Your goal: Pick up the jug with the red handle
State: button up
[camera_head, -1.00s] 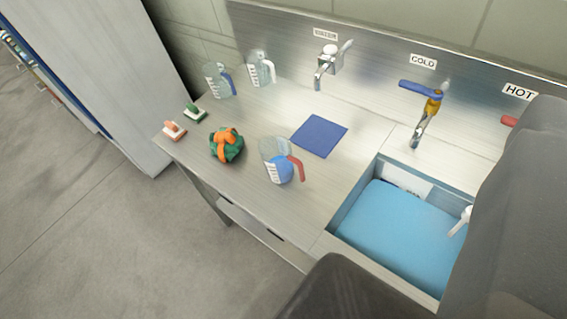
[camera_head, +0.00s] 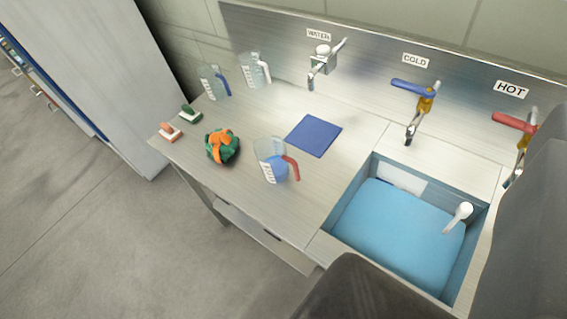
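The jug with the red handle (camera_head: 272,162) stands upright on the steel counter, left of the sink basin. It is clear with white markings, something blue shows in its lower part, and its red handle points right. A clear jug with a blue handle (camera_head: 213,82) and one with a white handle (camera_head: 252,70) stand at the back left. My gripper's fingertips cannot be made out; only dark grey parts of mine show at the right and bottom edges, apart from the jug in the picture.
A blue square cloth (camera_head: 314,135) lies behind the jug. A green and orange bundle (camera_head: 222,147) and two small stamp-like items (camera_head: 170,132) are to its left. The basin (camera_head: 400,225) holds blue. Taps marked WATER (camera_head: 322,62), COLD (camera_head: 420,100) and HOT (camera_head: 522,130) line the back.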

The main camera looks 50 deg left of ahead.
aim_at(271, 151)
jog(key=z, duration=0.15)
jog(key=i, duration=0.4)
jog(key=u, duration=0.85)
